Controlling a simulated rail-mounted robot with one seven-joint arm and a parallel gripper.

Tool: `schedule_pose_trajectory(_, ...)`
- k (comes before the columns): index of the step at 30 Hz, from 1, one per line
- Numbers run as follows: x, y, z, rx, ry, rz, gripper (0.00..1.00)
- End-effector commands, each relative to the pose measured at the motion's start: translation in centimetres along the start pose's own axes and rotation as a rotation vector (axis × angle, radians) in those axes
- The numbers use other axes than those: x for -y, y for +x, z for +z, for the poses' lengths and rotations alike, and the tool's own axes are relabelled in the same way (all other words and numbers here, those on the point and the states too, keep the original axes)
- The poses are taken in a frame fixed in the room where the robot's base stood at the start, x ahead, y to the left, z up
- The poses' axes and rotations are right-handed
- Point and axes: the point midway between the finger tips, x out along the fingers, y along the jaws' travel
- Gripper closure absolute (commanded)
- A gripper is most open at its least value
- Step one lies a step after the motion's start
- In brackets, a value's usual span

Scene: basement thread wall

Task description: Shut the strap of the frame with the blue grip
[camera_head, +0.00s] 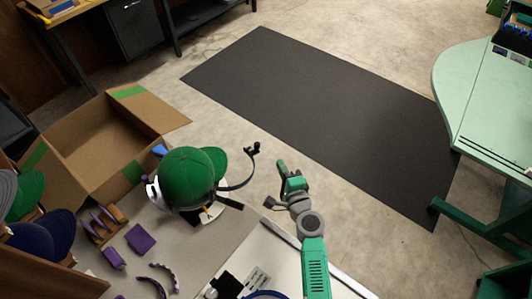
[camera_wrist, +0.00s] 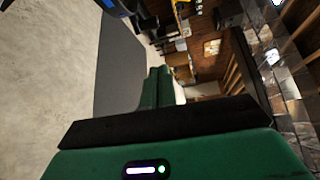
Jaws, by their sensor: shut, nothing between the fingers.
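A green cap (camera_head: 186,178) sits on a white frame (camera_head: 153,193) at the front left of the bench in the head view. A small blue grip (camera_head: 159,151) shows at the cap's left edge. A thin dark strap (camera_head: 240,184) swings out from the frame to the right of the cap, its black end (camera_head: 252,150) standing free, so it is open. My gripper (camera_head: 281,165) is to the right of the strap end, apart from it, shut and empty. In the wrist view, the shut green fingers (camera_wrist: 158,88) show, but neither frame nor strap is clearly visible.
An open cardboard box (camera_head: 105,145) stands behind and left of the cap. Purple blocks (camera_head: 140,238) and more caps (camera_head: 45,235) are on the left. A pale green table (camera_head: 480,110) is at right. The dark floor mat (camera_head: 320,110) is clear.

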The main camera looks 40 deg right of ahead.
Motion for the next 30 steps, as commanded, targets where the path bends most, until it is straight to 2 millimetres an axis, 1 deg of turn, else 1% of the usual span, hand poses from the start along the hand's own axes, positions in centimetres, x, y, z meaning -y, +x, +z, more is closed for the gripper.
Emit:
schedule_pose_trajectory(1,-0.3,1.3,-0.1,-0.001,0.003,-0.002,1.00)
schedule_pose_trajectory(6,-0.3,4.9,0.0,0.001,0.001,-0.002,1.00)
schedule_pose_trajectory(9,-0.1,5.9,1.4,0.003,-0.001,0.000,1.00)
schedule_pose_trajectory(12,-0.1,6.7,2.2,0.001,-0.001,0.000,1.00)
schedule_pose_trajectory(17,-0.1,7.3,2.8,0.001,-0.001,0.001,1.00)
schedule_pose_trajectory(27,-0.1,7.3,2.9,0.003,-0.002,0.001,1.00)
schedule_pose_trajectory(30,-0.3,7.7,3.5,0.023,-0.005,0.001,1.00)
